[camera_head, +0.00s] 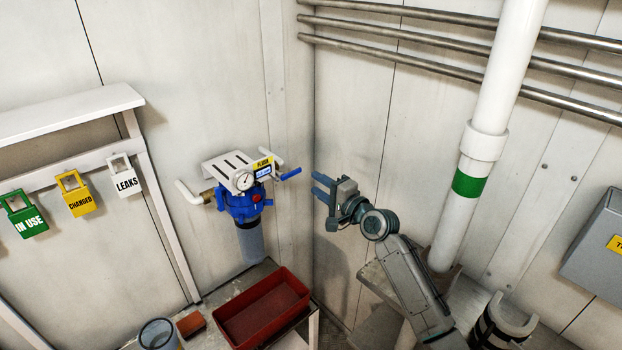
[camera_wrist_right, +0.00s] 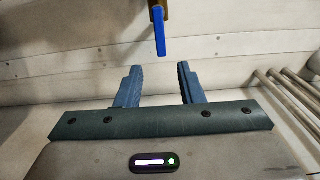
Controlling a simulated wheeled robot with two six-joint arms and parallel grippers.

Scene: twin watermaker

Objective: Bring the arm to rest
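My right gripper (camera_head: 322,188) is raised near the wall corner, at the right of the blue filter unit (camera_head: 243,204). Its two blue fingers stand apart with nothing between them; they also show in the right wrist view (camera_wrist_right: 158,86). The blue valve handle (camera_head: 291,174) of the filter unit points toward the gripper, with a gap between them. In the right wrist view the handle (camera_wrist_right: 159,32) hangs ahead of and above the fingertips, not touching them. My right arm (camera_head: 408,285) reaches up from the lower right. My left gripper is not in view.
A red tray (camera_head: 262,312) sits on the bench below the filter. Green, yellow and white tags (camera_head: 78,194) hang at left. A white pipe (camera_head: 487,140) with a green band stands right of the arm. A grey box (camera_head: 598,245) is at far right.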

